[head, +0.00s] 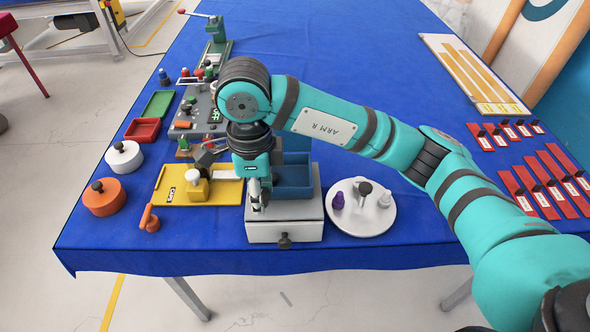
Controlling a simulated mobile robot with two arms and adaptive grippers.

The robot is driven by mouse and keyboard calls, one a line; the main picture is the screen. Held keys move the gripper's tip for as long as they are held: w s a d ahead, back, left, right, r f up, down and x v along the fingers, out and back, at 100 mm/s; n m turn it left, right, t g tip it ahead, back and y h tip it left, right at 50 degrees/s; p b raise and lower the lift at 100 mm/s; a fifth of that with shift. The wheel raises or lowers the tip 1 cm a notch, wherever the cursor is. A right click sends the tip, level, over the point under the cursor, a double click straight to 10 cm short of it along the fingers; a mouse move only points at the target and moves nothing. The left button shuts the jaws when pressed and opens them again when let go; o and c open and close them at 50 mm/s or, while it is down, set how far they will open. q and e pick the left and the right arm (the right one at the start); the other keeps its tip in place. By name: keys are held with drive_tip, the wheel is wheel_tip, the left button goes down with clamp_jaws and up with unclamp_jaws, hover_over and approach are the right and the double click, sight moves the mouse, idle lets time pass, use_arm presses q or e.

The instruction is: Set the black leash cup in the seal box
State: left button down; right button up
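My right arm reaches in from the right, and its gripper (259,196) points down at the left front of a white drawer box (285,231) with a dark knob. A blue open bin (294,191) stands on or just behind this box, partly hidden by the gripper. Whether the fingers hold anything is too small to tell. A black-topped piece (365,188), possibly the black leash cup, stands on a round white plate (362,222) between a purple piece (338,201) and a white piece (384,200). No label marks the seal box. My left gripper is not in view.
A yellow tray (222,192) lies left of the drawer box. White (124,157) and orange (104,198) round pieces, an orange handle (149,219), and red (142,130) and green (158,105) trays lie farther left. Red strips (528,193) lie at right.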

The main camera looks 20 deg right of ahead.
drive_tip(key=p, duration=0.3)
hover_over(295, 180)
drive_tip(key=shift+s+f, duration=0.2)
drive_tip(key=shift+f, duration=0.25)
drive_tip(key=shift+w+f+p, duration=0.1)
drive_tip(key=shift+f+p, duration=0.05)
drive_tip(key=shift+p, duration=0.2)
wheel_tip(295, 180, down, 3)
drive_tip(key=shift+p, duration=0.85)
drive_tip(key=shift+f, duration=0.2)
drive_tip(key=shift+f, duration=0.1)
drive_tip(key=shift+f+b, duration=0.15)
drive_tip(key=shift+b, duration=0.2)
drive_tip(key=o, duration=0.5)
drive_tip(key=shift+o, duration=0.2)
